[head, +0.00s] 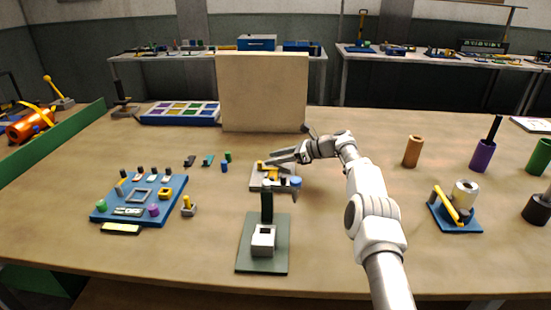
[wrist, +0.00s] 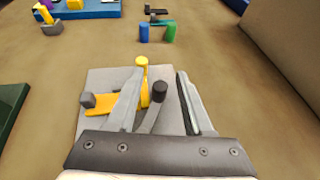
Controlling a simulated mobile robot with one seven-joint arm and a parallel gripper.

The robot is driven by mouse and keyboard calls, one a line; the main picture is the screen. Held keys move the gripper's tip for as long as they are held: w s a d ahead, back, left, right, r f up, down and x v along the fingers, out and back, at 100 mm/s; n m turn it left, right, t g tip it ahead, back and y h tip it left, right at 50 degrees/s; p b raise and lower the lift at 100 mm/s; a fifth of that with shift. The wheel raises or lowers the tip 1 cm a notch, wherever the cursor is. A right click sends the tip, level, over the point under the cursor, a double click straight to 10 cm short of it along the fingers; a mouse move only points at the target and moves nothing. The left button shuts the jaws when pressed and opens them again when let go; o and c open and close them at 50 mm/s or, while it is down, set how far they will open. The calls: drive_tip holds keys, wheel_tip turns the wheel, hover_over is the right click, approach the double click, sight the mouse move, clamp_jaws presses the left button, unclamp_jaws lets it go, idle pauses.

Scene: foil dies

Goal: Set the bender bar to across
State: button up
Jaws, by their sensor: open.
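The bender is a light grey plate (wrist: 98,78) with a yellow bar (wrist: 98,104) on it, a dark block (wrist: 87,100) at the bar's left end, and a yellow upright post (wrist: 142,63). A dark-topped knob (wrist: 160,92) on a grey stem stands beside the post. My gripper (wrist: 161,76) is open over the plate, with the knob between its fingers and apparently free of both. The left finger hides part of the yellow bar. In the head view, my gripper (head: 272,157) reaches over the bender plate (head: 259,183) from the right.
A green-based stand (head: 247,258) with a white block is in front of the bender. A blue board (head: 170,195) with small parts lies left. Small blue (wrist: 144,34) and green cylinders stand behind. A tan upright panel (head: 262,92) rises at the back. Table right of my arm is partly clear.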

drive_tip(key=p+v, duration=0.2)
drive_tip(key=v, duration=1.5)
drive_tip(key=shift+d, duration=0.15)
